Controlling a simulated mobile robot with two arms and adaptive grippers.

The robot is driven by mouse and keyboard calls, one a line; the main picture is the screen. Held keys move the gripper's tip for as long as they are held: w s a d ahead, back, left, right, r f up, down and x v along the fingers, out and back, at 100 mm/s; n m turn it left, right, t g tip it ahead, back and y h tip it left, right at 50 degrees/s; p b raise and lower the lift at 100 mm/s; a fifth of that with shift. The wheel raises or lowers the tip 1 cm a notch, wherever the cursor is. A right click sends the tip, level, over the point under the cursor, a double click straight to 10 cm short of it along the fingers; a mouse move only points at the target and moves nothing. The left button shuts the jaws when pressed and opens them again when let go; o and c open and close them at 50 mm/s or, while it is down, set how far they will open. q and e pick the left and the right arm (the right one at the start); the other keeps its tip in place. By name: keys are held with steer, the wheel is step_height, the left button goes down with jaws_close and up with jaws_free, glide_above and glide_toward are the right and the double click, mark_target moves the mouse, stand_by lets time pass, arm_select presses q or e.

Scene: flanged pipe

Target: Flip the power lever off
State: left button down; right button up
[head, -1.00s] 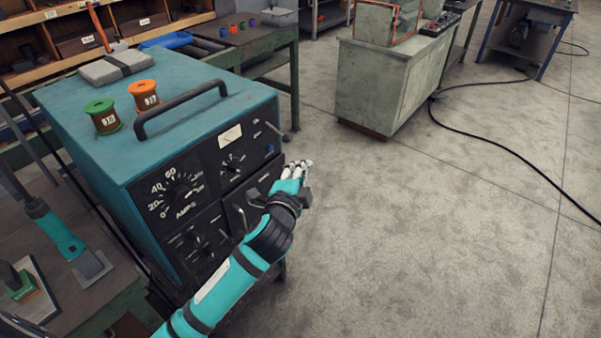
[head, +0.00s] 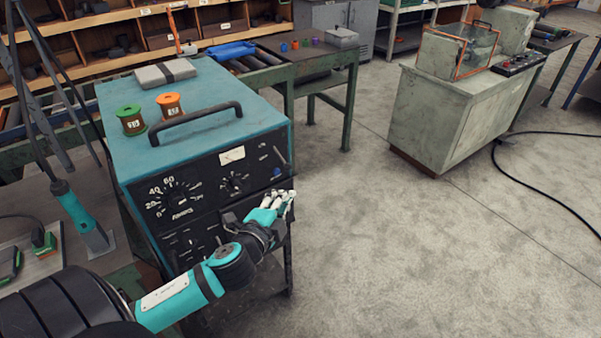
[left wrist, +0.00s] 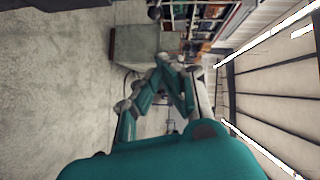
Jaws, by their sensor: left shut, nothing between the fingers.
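The teal power unit (head: 165,150) stands at left centre in the head view, with a black front panel of dials and knobs. A thin lever (head: 282,158) sticks out near the panel's upper right edge, beside a blue knob (head: 277,172); I take it for the power lever. My left gripper (head: 286,196) is shut and empty. It is just below the lever, in front of the panel's right edge, and appears apart from the lever. My forearm hides part of the lower panel. The left wrist view shows teal and grey arm or hand parts, but no lever that I can make out.
A black carry handle (head: 195,118), green spool (head: 131,120) and orange spool (head: 170,105) are on the unit's top. A bench with a torch-like tool (head: 80,215) is at left. A grey-green cabinet (head: 440,115) stands at right. The floor between is open.

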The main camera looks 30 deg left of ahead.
mark_target(281, 158)
arm_select(q)
steer(key=w+a+f, duration=0.2)
steer(key=w, duration=0.3)
steer(key=w+a+f+m+b, duration=0.1)
steer(key=w+a+f, duration=0.1)
steer(key=w, duration=0.3)
steer(key=shift+w+a+t, duration=0.35)
steer(key=shift+a+t, duration=0.05)
steer(key=shift+a, duration=0.45)
arm_select(e)
steer(key=shift+s+f, duration=0.6)
steer(key=shift+s, duration=0.1)
